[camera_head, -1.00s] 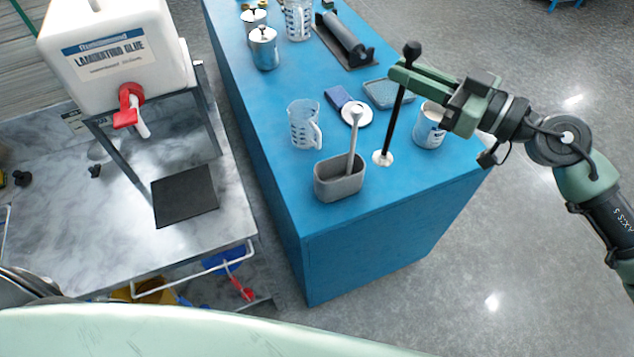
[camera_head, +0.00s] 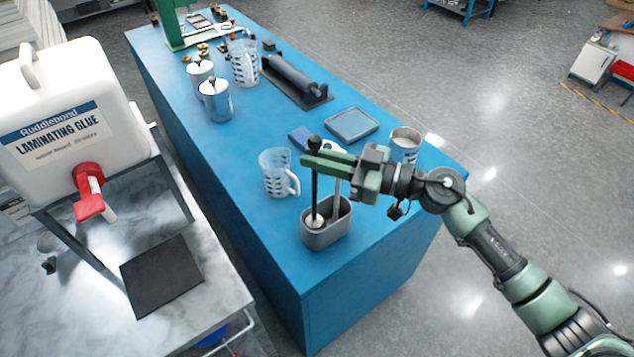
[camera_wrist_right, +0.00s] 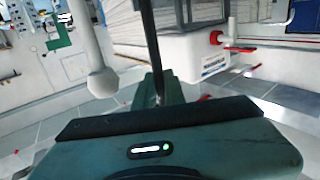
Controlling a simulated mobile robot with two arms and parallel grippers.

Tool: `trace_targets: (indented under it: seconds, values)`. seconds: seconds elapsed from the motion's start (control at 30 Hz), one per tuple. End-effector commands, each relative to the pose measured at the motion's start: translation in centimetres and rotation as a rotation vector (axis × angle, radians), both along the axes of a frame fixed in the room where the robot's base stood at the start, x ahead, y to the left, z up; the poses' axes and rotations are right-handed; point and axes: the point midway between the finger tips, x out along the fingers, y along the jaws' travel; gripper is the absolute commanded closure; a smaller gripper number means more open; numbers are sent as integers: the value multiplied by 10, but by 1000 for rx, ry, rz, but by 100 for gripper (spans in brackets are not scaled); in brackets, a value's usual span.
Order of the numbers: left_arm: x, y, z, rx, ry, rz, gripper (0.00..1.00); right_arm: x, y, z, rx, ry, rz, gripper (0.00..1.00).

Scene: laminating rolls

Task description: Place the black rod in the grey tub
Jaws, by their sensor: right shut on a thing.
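The black rod (camera_head: 315,190) has a dark ball on top and a white disc at its foot. It stands nearly upright, with the disc inside the mouth of the grey tub (camera_head: 327,239), on its left side. I cannot tell whether the disc touches the tub's floor. My right gripper (camera_head: 312,162) is shut on the rod just below the ball. The rod also shows in the right wrist view (camera_wrist_right: 152,45). A pale grey rod (camera_head: 337,190) stands in the same tub, to the right of the black one. My left gripper is out of view.
The tub stands near the front end of the blue table (camera_head: 270,255). A clear measuring jug (camera_head: 277,175) is just behind it to the left.

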Motion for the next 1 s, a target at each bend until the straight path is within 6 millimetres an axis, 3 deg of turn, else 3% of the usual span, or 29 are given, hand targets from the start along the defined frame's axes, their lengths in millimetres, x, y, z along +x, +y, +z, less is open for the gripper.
trace_targets:
  seconds: [0.2,0.5,0.97,1.0]
  values:
    - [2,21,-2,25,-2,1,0,1,-1,-22,0,1,-2,100]
    - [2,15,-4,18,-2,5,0,0,0,-61,1,1,-1,100]
    - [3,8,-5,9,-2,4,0,0,-1,-67,1,-1,0,100]
    - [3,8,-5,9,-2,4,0,0,-1,-68,0,-1,0,86]
